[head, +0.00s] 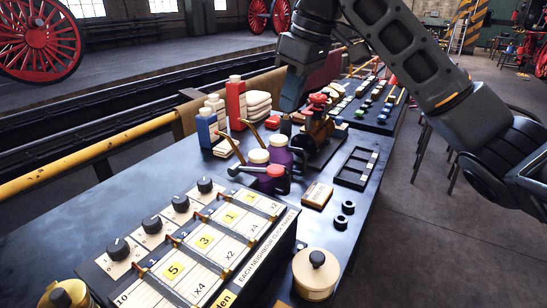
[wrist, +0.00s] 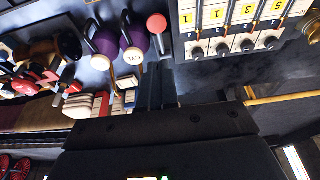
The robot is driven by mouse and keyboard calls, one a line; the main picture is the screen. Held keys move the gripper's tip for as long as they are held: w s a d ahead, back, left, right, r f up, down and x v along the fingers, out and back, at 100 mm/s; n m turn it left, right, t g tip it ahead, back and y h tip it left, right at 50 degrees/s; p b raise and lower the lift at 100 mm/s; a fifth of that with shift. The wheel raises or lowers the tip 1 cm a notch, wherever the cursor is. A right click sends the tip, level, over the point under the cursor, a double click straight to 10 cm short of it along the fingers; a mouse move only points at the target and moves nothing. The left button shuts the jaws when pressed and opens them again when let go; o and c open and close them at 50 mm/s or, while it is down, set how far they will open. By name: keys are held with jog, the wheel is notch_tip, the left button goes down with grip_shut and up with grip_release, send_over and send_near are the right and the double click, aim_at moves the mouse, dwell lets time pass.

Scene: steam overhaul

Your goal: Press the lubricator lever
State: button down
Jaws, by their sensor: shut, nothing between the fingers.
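A grey rod with a red knob (head: 275,171) stands out beside the purple oil cans on the bench. It looks like a lever, but I cannot tell for sure that it is the lubricator's. The red knob also shows in the wrist view (wrist: 156,24), beyond my fingertips. My gripper (head: 286,121) is shut and empty, pointing down behind the cans. Its dark fingers show in the wrist view (wrist: 156,70), apart from the knob. A brown fitting with a red handwheel (head: 318,99) stands just right of my gripper.
Two purple cans (head: 279,143) with cream lids stand close to the rod. A numbered panel with dark knobs (head: 205,243) fills the bench front. Blue and red bottles (head: 236,103) stand behind left. A black tray (head: 356,167) lies right. A yellow rail (head: 90,150) runs behind.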

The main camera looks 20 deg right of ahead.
send_over(282, 174)
jog(key=w, duration=0.1)
jog(key=f, duration=1.2)
jog(key=shift+a, duration=0.35)
jog(key=shift+f, duration=0.85)
jog(key=shift+s+f+t+y+b, duration=0.2)
jog(key=shift+f+t+y+b, duration=0.45)
jog(key=shift+f+b, duration=0.45)
jog(key=t+b, duration=0.1)
jog(key=f+t+y+b, duration=0.1)
jog(key=b, duration=0.1)
jog(key=shift+s+d+f, duration=0.25)
jog(key=shift+s+d, duration=0.05)
jog(key=shift+s, duration=0.05)
jog(key=shift+s+d+f+t+y, duration=0.15)
jog(key=shift+f, duration=0.25)
jog(key=shift+s+d+f+t+y, duration=0.1)
jog(key=shift+d+f, duration=0.05)
jog(key=shift+f, duration=0.35)
